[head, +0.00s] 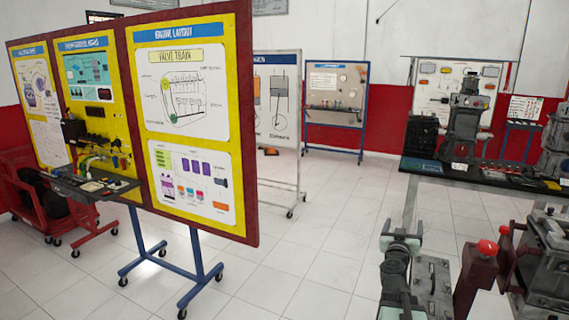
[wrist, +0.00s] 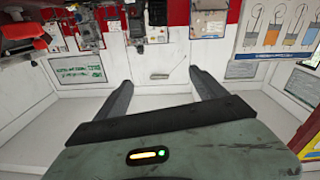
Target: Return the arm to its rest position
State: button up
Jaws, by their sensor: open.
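My gripper (wrist: 161,76) shows in the wrist view. Its two dark fingers stand wide apart and nothing is between them. Behind the fingers is its grey-green body with a small orange and green light. The fingers point toward a white wall in the background and appear to touch nothing. The wrist view looks upside down.
In the head view, a large yellow engine display board (head: 190,130) on blue wheeled legs stands at left. A dark workbench (head: 480,178) with an engine stands at right. A red-capped machine (head: 480,268) is close at lower right. The tiled floor (head: 310,250) between is clear.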

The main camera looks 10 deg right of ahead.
jog(key=w+a+f+n+t+y, duration=0.1)
jog(key=w+a+n+y, duration=0.2)
jog(key=a, duration=0.4)
jog(key=w+a+f+n+t+y, duration=0.1)
jog(key=w+a+n+t+y, duration=0.2)
jog(key=a, duration=0.5)
jog(key=a+f+n+g+y+b, duration=0.1)
jog(key=a+f+n+g+y, duration=0.35)
jog(key=a, duration=0.85)
jog(key=a+f+n+g+y+b, duration=0.15)
jog(key=a+f+y, duration=0.45)
jog(key=a, duration=0.7)
jog(key=s+a+f+g+h, duration=0.2)
jog(key=s+a+f+g, duration=0.1)
jog(key=s+f+g, duration=0.55)
jog(key=s+d+f+m+g+h, duration=0.1)
jog(key=s+d+f+m+g, duration=0.1)
jog(key=s, duration=0.4)
jog(key=s+d+f+m+g+h, duration=0.2)
jog(key=s+d+f+m, duration=0.2)
jog(key=s, duration=0.2)
jog(key=shift+s+d+f, duration=0.15)
jog(key=shift+s+d, duration=0.15)
